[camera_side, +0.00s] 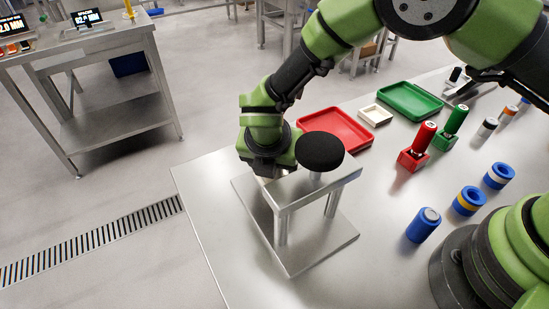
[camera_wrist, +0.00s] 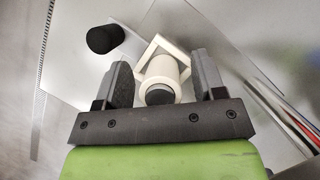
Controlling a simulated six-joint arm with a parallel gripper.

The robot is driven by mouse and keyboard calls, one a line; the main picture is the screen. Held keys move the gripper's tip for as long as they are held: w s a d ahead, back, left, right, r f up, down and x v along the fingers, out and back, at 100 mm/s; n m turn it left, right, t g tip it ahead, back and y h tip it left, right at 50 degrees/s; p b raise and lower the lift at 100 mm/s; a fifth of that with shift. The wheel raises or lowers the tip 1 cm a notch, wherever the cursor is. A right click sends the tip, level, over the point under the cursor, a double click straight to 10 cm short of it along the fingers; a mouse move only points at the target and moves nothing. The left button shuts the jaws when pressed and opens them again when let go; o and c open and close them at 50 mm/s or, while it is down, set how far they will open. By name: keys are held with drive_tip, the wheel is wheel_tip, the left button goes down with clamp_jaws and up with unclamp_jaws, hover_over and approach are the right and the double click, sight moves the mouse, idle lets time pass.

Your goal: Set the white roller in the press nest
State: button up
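The white roller (camera_wrist: 161,70), with a dark end, shows in the wrist view between the two fingers of my gripper (camera_wrist: 160,62). A gap shows between the roller and each finger, so my gripper is open around it. A pale square frame, which looks like the press nest (camera_wrist: 147,48), shows just beyond and around the roller. I cannot tell whether the roller is fully seated. In the side view my gripper (camera_side: 264,168) is low at the left of the metal press (camera_side: 318,188), beside its black round knob (camera_side: 320,150). The roller is mostly hidden there.
The black knob (camera_wrist: 105,39) is close to my left finger in the wrist view. A red tray (camera_side: 337,126), a cream box (camera_side: 375,115) and a green tray (camera_side: 410,101) lie behind the press. Red (camera_side: 416,150) and green (camera_side: 450,128) handled tools and several rollers stand at right.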

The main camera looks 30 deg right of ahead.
drive_tip(key=r, duration=0.6)
drive_tip(key=a+r, duration=0.1)
drive_tip(key=r, duration=0.2)
drive_tip(key=shift+s, duration=0.4)
drive_tip(key=shift+d+r, duration=0.1)
drive_tip(key=shift+r, duration=0.45)
drive_tip(key=shift+d+r, duration=0.15)
drive_tip(key=shift+r, duration=0.15)
drive_tip(key=s+d+r+m+y, duration=0.3)
drive_tip(key=s+d+r+m, duration=0.3)
drive_tip(key=d+r+m, duration=0.6)
drive_tip(key=s+d+r+m+t+y, duration=0.1)
drive_tip(key=s+r+m+t, duration=0.1)
drive_tip(key=s+m, duration=0.5)
drive_tip(key=s+d+r+m+t+y, duration=0.1)
drive_tip(key=s+d+r+m+t, duration=0.1)
drive_tip(key=s+m, duration=0.5)
drive_tip(key=m, duration=0.5)
drive_tip(key=shift+d+r, duration=0.15)
drive_tip(key=shift+r, duration=0.1)
